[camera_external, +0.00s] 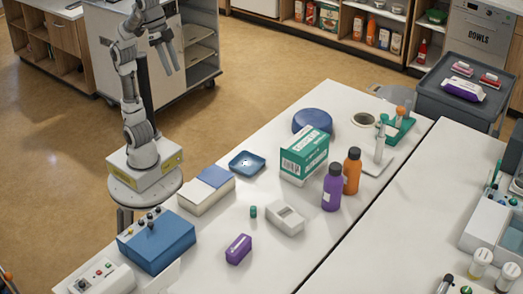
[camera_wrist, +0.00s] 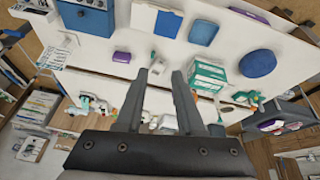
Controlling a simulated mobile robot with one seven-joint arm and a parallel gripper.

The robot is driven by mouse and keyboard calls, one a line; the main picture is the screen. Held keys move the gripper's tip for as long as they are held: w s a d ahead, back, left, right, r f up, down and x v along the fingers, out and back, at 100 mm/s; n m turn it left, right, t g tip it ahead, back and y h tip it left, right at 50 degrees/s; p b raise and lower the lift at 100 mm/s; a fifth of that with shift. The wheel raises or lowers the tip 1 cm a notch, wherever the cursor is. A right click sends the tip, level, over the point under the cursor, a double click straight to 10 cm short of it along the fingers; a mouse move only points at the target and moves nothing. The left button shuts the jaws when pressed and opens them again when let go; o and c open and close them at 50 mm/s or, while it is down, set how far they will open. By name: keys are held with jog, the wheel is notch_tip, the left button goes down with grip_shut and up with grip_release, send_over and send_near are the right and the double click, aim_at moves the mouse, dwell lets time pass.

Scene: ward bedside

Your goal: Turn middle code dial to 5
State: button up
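A blue box (camera_external: 157,243) stands at the near left end of the white counter, with several small dark knobs (camera_external: 150,222) along its top. I cannot tell for sure which knob is the middle code dial, and no digits can be read. The blue box also shows at the top left of the wrist view (camera_wrist: 85,20). My gripper (camera_external: 168,70) is raised high above and beyond the counter's left side, well away from the box. In the wrist view my gripper (camera_wrist: 164,74) has its two fingers apart with nothing held between them.
A white box with coloured buttons (camera_external: 105,278) is left of the blue box. A white and blue box (camera_external: 207,190), blue tray (camera_external: 247,163), purple block (camera_external: 238,249), green carton (camera_external: 304,154), purple bottle (camera_external: 332,188) and orange bottle (camera_external: 352,171) stand on the counter (camera_external: 285,262).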

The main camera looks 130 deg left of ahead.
jog(key=w+d+r+n+g+y+p, duration=0.1)
jog(key=w+d+n+p, duration=0.1)
jog(key=w+d+p, duration=0.5)
jog(key=w+d+r+n+g+p, duration=0.1)
jog(key=w+d+n+p, duration=0.1)
jog(key=d+p, duration=0.55)
jog(key=s+d+f+n+y+p, duration=0.25)
jog(key=d+p, duration=0.65)
jog(key=d, duration=1)
jog(key=b, duration=0.1)
send_near(149, 215)
jog(key=shift+n+t, duration=0.3)
jog(key=shift+n, duration=0.05)
jog(key=x, duration=0.7)
jog(key=shift+s+a+f+b, duration=0.2)
jog(key=shift+s+f+b, duration=0.05)
jog(key=shift+f+b, duration=0.1)
jog(key=shift+c, duration=0.2)
grip_shut()
